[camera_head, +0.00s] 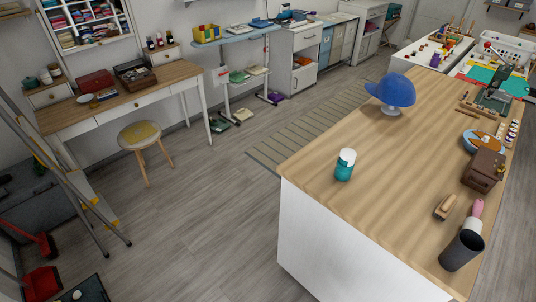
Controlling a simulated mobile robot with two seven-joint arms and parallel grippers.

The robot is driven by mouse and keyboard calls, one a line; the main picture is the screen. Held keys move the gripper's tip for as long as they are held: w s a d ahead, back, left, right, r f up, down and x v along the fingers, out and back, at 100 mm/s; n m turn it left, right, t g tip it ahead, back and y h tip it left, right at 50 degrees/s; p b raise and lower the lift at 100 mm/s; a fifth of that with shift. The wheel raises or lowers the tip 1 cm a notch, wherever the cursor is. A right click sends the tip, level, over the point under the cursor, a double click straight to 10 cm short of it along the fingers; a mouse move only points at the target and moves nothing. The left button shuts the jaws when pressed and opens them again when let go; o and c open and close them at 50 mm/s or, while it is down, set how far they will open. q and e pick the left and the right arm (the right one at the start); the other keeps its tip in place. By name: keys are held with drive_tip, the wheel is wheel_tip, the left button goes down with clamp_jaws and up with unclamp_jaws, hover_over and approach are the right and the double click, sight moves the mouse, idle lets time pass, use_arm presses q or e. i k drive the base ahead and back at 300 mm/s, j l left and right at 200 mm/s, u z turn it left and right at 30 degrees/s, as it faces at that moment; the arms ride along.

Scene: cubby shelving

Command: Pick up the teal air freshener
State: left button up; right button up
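The teal air freshener (344,170) is a small upright can with a teal lower part and a white top. It stands on the wooden top of the island counter (350,213), near its left edge. Nothing touches it and nothing hides it. Neither of my grippers shows in the head view.
A blue cap on a white stand (393,91) is behind the air freshener. A dark cup (461,250), a wooden brush (444,207) and a brown box (484,171) stand along the right side. Bare countertop surrounds the can. Open floor (205,215) lies left of the island.

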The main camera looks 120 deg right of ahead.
sight(343, 173)
drive_tip(key=z, duration=4.8)
drive_tip(key=i+j+u, duration=0.1)
drive_tip(key=j, duration=0.05)
